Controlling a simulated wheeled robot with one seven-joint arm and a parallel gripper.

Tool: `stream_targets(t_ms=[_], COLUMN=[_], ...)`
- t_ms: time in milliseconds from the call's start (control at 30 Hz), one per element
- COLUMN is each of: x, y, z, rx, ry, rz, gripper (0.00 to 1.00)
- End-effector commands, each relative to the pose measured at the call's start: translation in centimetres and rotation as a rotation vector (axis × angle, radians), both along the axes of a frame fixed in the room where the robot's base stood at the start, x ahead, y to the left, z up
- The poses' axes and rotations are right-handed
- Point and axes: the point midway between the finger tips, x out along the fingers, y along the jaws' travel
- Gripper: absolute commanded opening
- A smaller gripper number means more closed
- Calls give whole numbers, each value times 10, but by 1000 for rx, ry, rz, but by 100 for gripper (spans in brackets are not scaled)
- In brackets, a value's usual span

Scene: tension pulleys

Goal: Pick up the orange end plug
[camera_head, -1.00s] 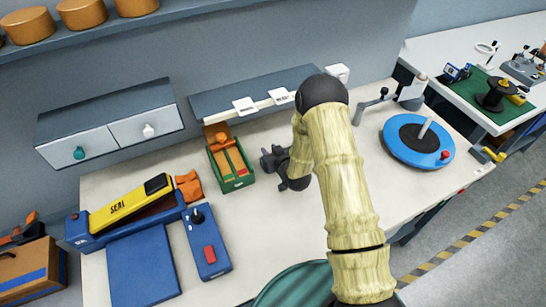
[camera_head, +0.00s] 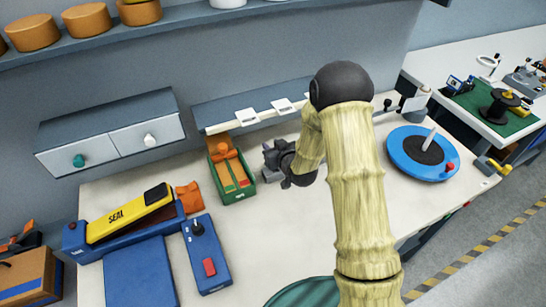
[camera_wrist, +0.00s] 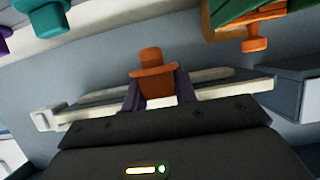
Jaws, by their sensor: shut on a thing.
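In the wrist view, the orange end plug (camera_wrist: 151,68), with a round knob and a wider flange, stands between the two dark purple fingers of my gripper (camera_wrist: 160,95). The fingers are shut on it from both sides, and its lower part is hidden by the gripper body. In the head view my gripper (camera_head: 272,160) is over the bench, just right of the green tray (camera_head: 244,196). The plug cannot be made out there.
The green tray holds orange pieces. A blue and yellow sealer (camera_head: 118,220) and a blue control box (camera_head: 205,252) stand at left. A blue turntable (camera_head: 402,150) stands at right. A shelf (camera_head: 240,112) runs behind my gripper.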

Motion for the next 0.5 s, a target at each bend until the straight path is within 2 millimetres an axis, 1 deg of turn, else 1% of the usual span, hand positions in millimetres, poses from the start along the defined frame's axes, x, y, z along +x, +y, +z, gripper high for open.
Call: stream_targets(t_ms=[33, 100, 200, 500], x=[1, 0, 0, 0], y=[0, 0, 0, 0], z=[7, 14, 20, 23], rx=[0, 1, 0, 0], ry=[-3, -2, 0, 1], rz=[0, 0, 0, 0], gripper=[7, 7, 7, 7])
